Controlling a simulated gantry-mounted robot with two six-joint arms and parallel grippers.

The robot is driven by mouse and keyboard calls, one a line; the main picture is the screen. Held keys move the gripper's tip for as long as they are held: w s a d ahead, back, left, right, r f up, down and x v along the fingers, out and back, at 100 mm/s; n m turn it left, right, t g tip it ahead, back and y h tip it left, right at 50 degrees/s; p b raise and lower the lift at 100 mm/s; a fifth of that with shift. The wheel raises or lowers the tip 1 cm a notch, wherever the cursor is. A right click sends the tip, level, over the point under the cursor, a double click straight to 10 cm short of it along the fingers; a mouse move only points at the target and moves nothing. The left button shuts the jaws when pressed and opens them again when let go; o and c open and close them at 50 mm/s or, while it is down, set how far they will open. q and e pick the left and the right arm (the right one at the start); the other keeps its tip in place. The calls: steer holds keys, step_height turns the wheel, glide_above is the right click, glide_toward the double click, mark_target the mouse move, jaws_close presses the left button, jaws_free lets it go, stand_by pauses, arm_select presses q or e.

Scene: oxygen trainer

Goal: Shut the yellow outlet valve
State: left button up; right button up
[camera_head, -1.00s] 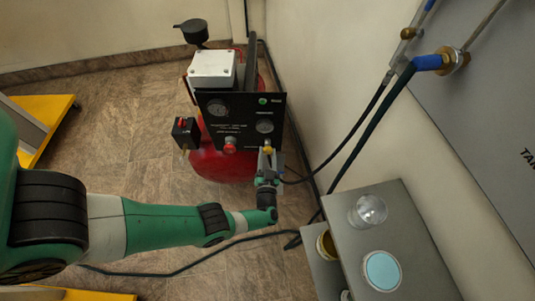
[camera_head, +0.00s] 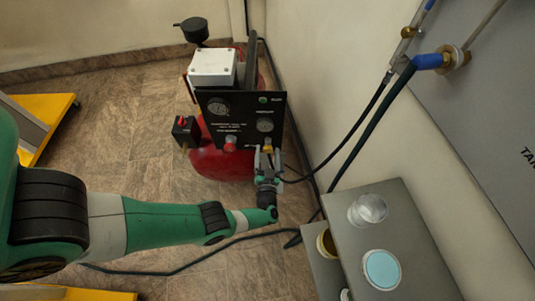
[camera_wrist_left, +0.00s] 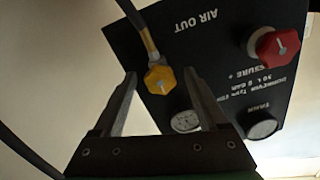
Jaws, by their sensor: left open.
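The yellow outlet valve (camera_wrist_left: 160,79) is a small yellow knob below the "AIR OUT" lettering on the black panel (camera_wrist_left: 220,50) in the left wrist view. A hose fitting runs from it. In the head view the valve (camera_head: 267,149) shows small at the panel's lower right edge. My left gripper (camera_wrist_left: 160,82) is open, with one finger to each side of the valve in the wrist view; whether the fingers touch it I cannot tell. In the head view the left gripper (camera_head: 267,158) is just below the valve. My right gripper is not in view.
A red knob (camera_wrist_left: 277,45) and gauges (camera_wrist_left: 186,121) share the panel. A red tank (camera_head: 215,163) stands behind it. Dark hoses (camera_head: 362,125) hang at the right by the wall. A grey cabinet (camera_head: 350,235) stands at lower right.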

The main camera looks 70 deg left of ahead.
arm_select(q)
steer(key=p+v, duration=0.1)
steer(key=v, duration=1)
steer(key=shift+d+p, duration=0.3)
steer(key=shift+p, duration=0.05)
